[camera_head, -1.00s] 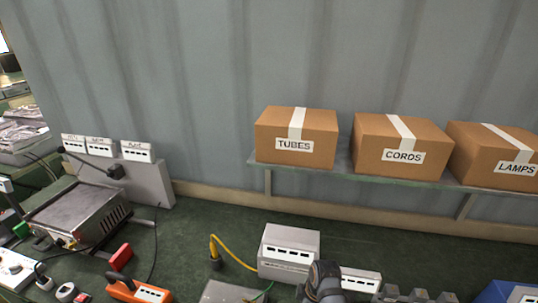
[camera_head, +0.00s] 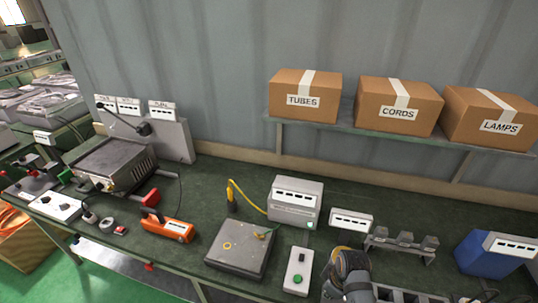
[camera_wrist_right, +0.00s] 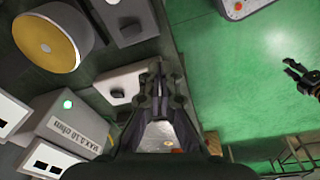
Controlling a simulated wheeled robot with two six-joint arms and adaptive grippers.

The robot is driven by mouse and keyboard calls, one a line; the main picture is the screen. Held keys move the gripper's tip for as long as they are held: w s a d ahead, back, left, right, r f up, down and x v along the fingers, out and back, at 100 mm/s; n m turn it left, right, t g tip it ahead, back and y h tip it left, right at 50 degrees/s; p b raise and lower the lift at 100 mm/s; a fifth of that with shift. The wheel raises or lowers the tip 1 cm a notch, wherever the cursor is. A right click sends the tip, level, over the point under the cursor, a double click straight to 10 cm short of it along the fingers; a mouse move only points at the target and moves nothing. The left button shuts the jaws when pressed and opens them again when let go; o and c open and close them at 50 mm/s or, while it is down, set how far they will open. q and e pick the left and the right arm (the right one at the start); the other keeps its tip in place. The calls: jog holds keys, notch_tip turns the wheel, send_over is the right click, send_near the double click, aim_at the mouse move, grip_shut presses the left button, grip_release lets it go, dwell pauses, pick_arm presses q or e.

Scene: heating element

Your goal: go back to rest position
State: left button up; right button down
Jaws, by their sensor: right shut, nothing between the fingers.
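My right gripper (camera_head: 348,278) shows at the bottom of the head view, right of centre, in front of the workbench (camera_head: 375,185); its fingertips are hard to see there. In the right wrist view my right gripper (camera_wrist_right: 161,82) has its fingers together with nothing between them. It is apart from the things on the bench. A dark two-fingered gripper, apparently my left one (camera_wrist_right: 300,77), shows small at the right edge of the right wrist view over the green floor. I cannot tell how far its fingers are apart. It is not in the head view.
A grey plate (camera_head: 240,252), a box with a green button (camera_head: 298,270), a labelled meter box (camera_head: 294,203) and an orange tool (camera_head: 167,228) stand on the bench. A blue bin (camera_head: 485,258) is at right. Cartons (camera_head: 400,108) sit on a shelf. Green floor (camera_head: 70,275) is open in front.

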jog(key=s+d+r+m+t+h, duration=0.2)
jog(key=s+d+r+m, duration=0.4)
jog(key=s+r+m, duration=0.45)
jog(key=s+d+f+b, duration=0.1)
jog(key=f+b, duration=0.2)
jog(key=f, duration=0.9)
jog(key=s+d+f+g+b, duration=0.1)
jog(key=f+b, duration=0.1)
jog(key=f, duration=1)
jog(key=s+d+f+b, duration=0.1)
jog(key=f+b, duration=0.2)
jog(key=f, duration=0.9)
pick_arm(q)
notch_tip(320, 180, down, 13)
jog(key=s+b, duration=0.2)
jog(key=b, duration=0.3)
jog(key=shift+f, duration=0.15)
pick_arm(e)
jog(key=s+f+g, duration=0.1)
jog(key=s+f, duration=1.7)
jog(key=f, duration=0.3)
jog(key=shift+d, duration=0.4)
